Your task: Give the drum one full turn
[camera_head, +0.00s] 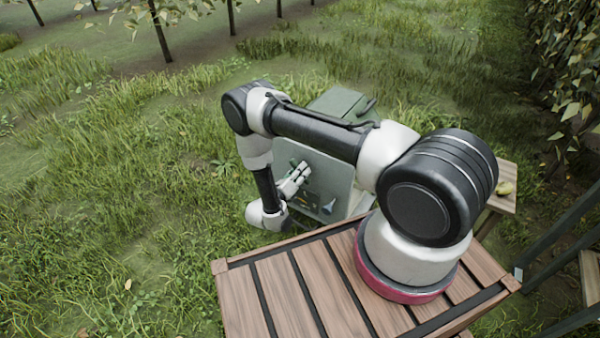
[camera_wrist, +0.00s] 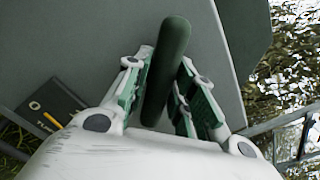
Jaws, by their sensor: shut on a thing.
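A grey-green machine (camera_head: 338,172) stands in the grass beyond the wooden deck; I take it for the drum's housing. It is partly hidden behind my arm, and no round drum shows clearly. In the wrist view a dark green, rounded handle (camera_wrist: 168,65) stands out in front of a flat grey-green face (camera_wrist: 90,35). My gripper (camera_wrist: 160,98) is shut on this handle, with one finger on each side. In the head view my gripper (camera_head: 300,178) is at the near left side of the machine, and the handle cannot be made out there.
A wooden slatted deck (camera_head: 285,290) lies in front. Open grass lies left.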

